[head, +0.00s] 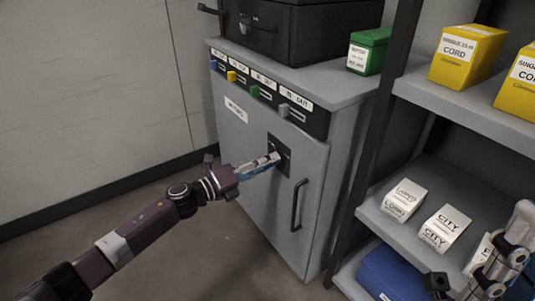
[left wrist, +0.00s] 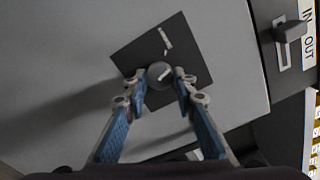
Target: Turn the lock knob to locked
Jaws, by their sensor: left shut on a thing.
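The lock knob (left wrist: 160,74) is a small round grey knob with a light mark on its face. It sits on a dark square plate (left wrist: 190,50) on the grey cabinet door (head: 244,128). In the left wrist view my left gripper (left wrist: 160,80) has its two fingertips on either side of the knob, shut on it. In the head view my left gripper (head: 274,159) reaches the dark plate and hides the knob. A light mark and small lettering show on the plate beside the knob. My right gripper (head: 500,262) is at the lower right edge, partly cut off.
A vertical door handle (head: 298,205) is right of the plate. Coloured sliders, including a green one (head: 255,91), line the cabinet's upper front. A black case (head: 300,30) and green box (head: 369,51) stand on top. Shelves at right hold yellow boxes (head: 468,55) and white boxes (head: 443,229).

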